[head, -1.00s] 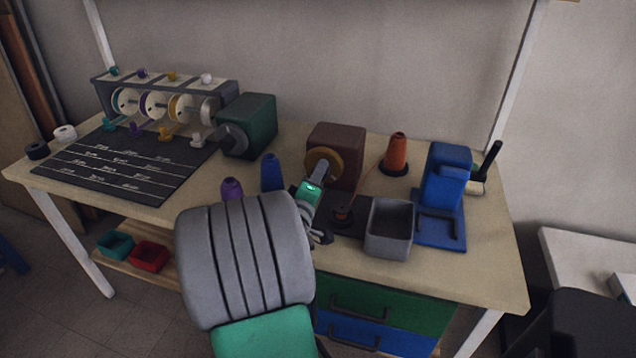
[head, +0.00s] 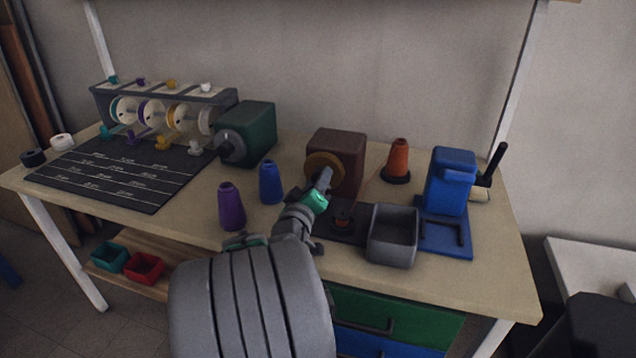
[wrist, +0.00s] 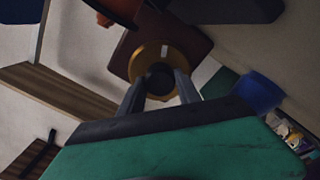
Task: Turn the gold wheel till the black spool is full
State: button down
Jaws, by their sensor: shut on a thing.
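The gold wheel (head: 316,163) is on the front of a brown box (head: 345,150). In the wrist view the wheel (wrist: 142,60) faces me, with a pale mark on its upper part. My gripper (head: 325,179) reaches the wheel from the front. In the wrist view its fingers (wrist: 160,84) are on both sides of the dark knob (wrist: 158,72) at the wheel and are shut on it.
An orange cone (head: 398,157) stands behind right. A grey bin (head: 392,238) and a blue device (head: 449,185) are right of the spool. Purple (head: 231,206) and blue (head: 270,182) cones stand left of my arm. A green box (head: 252,130) is further left.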

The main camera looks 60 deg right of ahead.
jog(key=shift+f, duration=0.1)
jog(key=c, duration=0.9)
grip_release()
jog(key=shift+o, duration=0.2)
jog(key=a, duration=0.2)
jog(key=s+a, duration=0.1)
jog(key=a, duration=0.4)
jog(key=shift+s+a, duration=0.15)
jog(key=shift+a, duration=0.2)
